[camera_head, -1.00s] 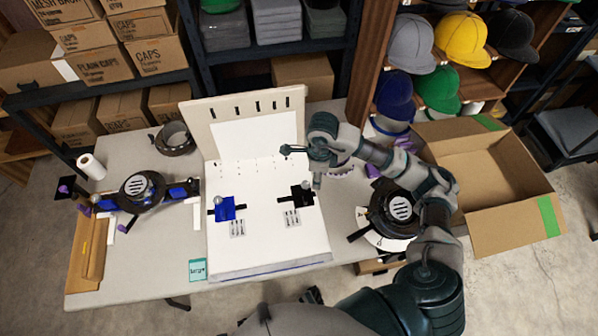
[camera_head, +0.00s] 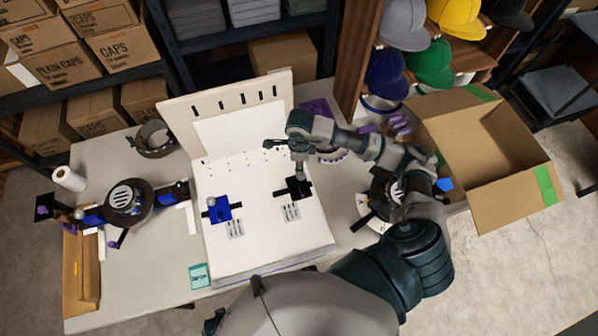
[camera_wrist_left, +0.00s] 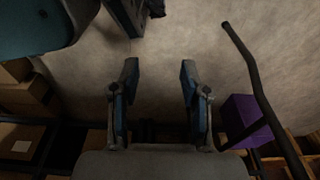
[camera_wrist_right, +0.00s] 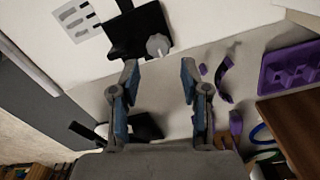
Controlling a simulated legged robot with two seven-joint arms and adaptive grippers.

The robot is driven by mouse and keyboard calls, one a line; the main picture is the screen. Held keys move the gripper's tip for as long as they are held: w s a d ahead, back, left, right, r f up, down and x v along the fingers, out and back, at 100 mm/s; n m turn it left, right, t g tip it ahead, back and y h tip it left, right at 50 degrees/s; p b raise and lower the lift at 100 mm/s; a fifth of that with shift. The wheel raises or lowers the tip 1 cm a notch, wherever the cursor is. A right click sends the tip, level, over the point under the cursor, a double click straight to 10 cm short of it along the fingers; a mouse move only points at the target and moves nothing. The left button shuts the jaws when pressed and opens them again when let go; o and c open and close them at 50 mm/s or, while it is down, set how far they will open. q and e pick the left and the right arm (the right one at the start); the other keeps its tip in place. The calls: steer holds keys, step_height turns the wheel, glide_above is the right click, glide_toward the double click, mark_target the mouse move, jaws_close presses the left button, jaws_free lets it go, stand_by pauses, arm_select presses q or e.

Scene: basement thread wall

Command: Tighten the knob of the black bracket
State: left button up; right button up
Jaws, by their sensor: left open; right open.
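The black bracket (camera_head: 291,194) is mounted on the white board (camera_head: 255,240), right of a blue bracket (camera_head: 219,210). In the right wrist view the black bracket (camera_wrist_right: 128,30) carries a pale grey knob (camera_wrist_right: 158,45). My right gripper (camera_wrist_right: 159,70) is open and empty; the knob lies just beyond its fingertips, roughly centred between them. In the head view my right gripper (camera_head: 300,174) points down right at the bracket and hides part of it, including the knob. My left gripper (camera_wrist_left: 158,75) is open and empty, with bare floor in front of it.
A cap press (camera_head: 130,203) stands at left on the table and another dark round device (camera_head: 384,190) at right. An open cardboard box (camera_head: 487,160) is at far right. A purple tray (camera_wrist_right: 292,67) lies near the board. A teal card (camera_head: 199,276) is at the front edge.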

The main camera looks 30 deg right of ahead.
step_height(320, 180, down, 6)
steer(key=shift+s, duration=0.1)
steer(key=shift+a+f, duration=0.1)
steer(key=shift+f, duration=0.35)
steer(key=c, duration=0.8)
arm_select(q)
steer(key=shift+w+r, duration=0.7)
steer(key=shift+r, duration=0.15)
arm_select(e)
jaws_close()
